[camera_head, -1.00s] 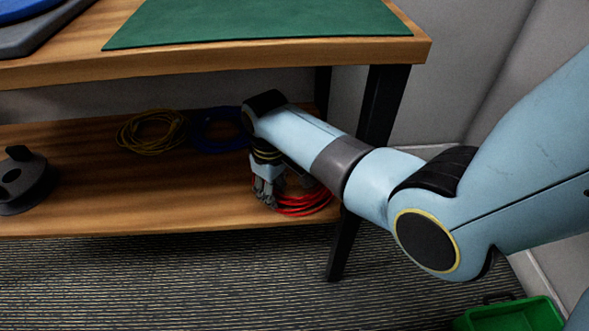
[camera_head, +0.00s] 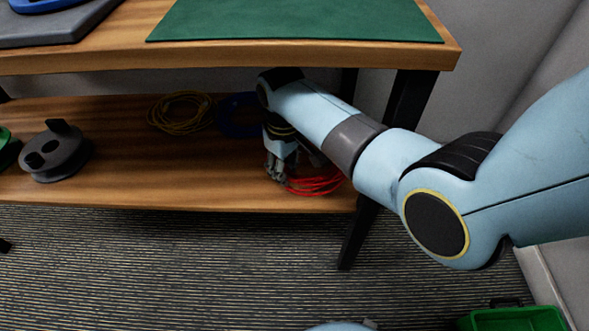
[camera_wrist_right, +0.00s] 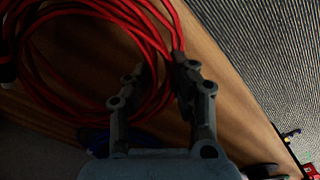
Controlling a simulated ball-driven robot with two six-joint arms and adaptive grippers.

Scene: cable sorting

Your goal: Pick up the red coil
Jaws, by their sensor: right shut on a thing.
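The red coil (camera_head: 316,181) is on the right part of the lower wooden shelf, partly hidden by my right gripper. My right gripper (camera_head: 278,172) reaches down to the coil's left side in the head view. In the right wrist view, the red coil (camera_wrist_right: 95,50) fills the upper left, and my right gripper's fingers (camera_wrist_right: 160,85) are shut on the near side of its strands. Whether the coil is clear of the shelf, I cannot tell. My left gripper is not in view.
A yellow coil (camera_head: 180,112) and a dark blue coil (camera_head: 238,115) lie farther back on the lower shelf (camera_head: 180,190). A grey reel (camera_head: 55,152) stands at the left. The tabletop with a green mat (camera_head: 300,22) hangs above. A black table leg (camera_head: 355,235) is close right. A green crate (camera_head: 515,318) is at lower right.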

